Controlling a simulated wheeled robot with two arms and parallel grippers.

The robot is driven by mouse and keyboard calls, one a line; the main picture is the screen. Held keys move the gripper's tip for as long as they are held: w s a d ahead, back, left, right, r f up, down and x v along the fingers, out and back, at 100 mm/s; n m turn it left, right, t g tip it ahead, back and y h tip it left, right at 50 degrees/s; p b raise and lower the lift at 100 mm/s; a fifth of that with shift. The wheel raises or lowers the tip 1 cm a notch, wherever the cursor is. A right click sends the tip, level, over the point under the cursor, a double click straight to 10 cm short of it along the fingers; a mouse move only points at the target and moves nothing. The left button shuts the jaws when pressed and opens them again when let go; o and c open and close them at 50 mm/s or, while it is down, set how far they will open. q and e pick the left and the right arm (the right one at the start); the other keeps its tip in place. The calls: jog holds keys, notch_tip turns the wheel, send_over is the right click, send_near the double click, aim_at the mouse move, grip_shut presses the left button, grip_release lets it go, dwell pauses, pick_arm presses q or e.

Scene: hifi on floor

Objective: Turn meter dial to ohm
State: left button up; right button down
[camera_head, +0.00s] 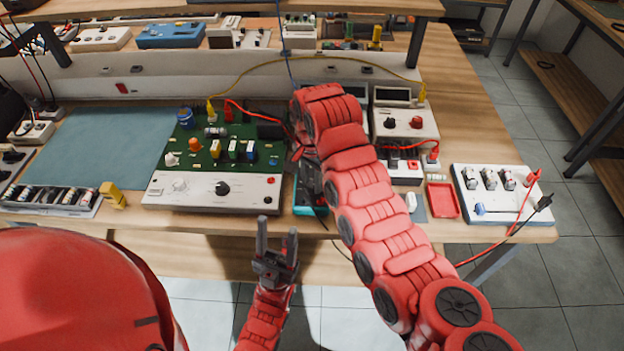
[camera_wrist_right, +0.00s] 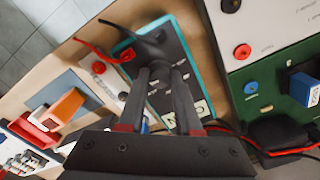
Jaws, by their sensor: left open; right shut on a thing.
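The meter (camera_wrist_right: 198,85) is a dark-faced box with a teal edge. In the head view its teal case (camera_head: 308,211) shows at the front of the table, mostly hidden under my right arm. The dial markings are too hidden to read. My left gripper (camera_head: 277,224) is open and empty, in front of the table's front edge, apart from the meter.
A green circuit board unit (camera_head: 222,165) with a white front panel stands left of the meter. A power supply (camera_head: 405,122), a red tray (camera_head: 443,200) and a white switch board (camera_head: 497,193) are to the right. Red and yellow cables run around the units.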

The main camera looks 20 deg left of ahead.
aim_at(312, 185)
dwell(0.3)
jog(key=c, duration=0.6)
grip_release()
jog(key=shift+r, duration=0.15)
jog(key=shift+r, duration=0.35)
notch_tip(312, 185, up, 16)
jog(key=shift+r, duration=0.25)
